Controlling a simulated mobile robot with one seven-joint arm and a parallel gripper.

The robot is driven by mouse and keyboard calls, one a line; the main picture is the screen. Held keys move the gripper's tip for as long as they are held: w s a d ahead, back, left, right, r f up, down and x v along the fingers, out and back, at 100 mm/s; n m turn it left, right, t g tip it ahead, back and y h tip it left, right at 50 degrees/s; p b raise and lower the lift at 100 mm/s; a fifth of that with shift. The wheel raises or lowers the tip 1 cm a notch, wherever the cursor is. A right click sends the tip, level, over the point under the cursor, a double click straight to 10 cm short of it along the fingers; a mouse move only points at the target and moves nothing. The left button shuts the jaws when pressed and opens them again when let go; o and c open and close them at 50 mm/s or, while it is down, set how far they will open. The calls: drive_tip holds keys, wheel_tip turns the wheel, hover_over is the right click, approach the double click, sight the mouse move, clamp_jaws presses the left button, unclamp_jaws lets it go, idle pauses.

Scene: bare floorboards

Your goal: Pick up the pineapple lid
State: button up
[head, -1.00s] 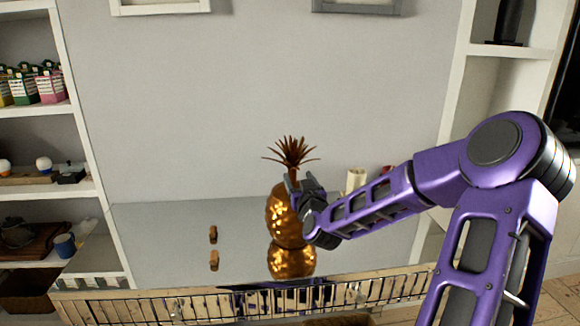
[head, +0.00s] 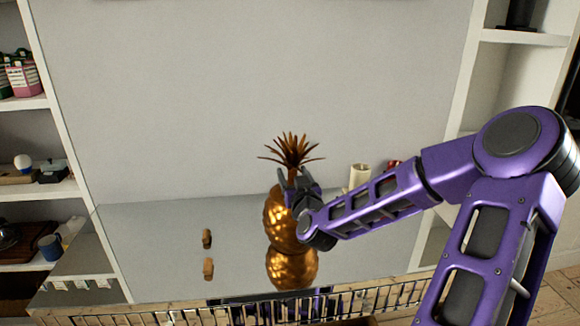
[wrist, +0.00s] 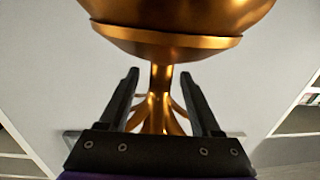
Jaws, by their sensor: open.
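The golden pineapple (head: 280,222) stands upright on a shiny tabletop (head: 150,260). Its lid carries a crown of brown spiky leaves (head: 291,148) on a thin stem. My gripper (head: 298,182) is at the stem, just below the leaves. In the wrist view the pineapple appears upside down, with the lid's rim (wrist: 165,38) seated against the body. The stem (wrist: 160,85) stands between the two open fingers of my gripper (wrist: 160,76), with gaps showing on both sides. The fingers hide part of the lid in the head view.
A small brown object (head: 207,238) stands left of the pineapple. A cream candle (head: 359,177) and a red item (head: 393,165) are behind my arm. A railing (head: 200,313) runs along the table's front. Shelves (head: 45,190) stand at left and right. A grey wall is behind.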

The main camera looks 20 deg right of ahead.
drive_tip(key=shift+w, duration=0.2)
clamp_jaws()
idle(0.3)
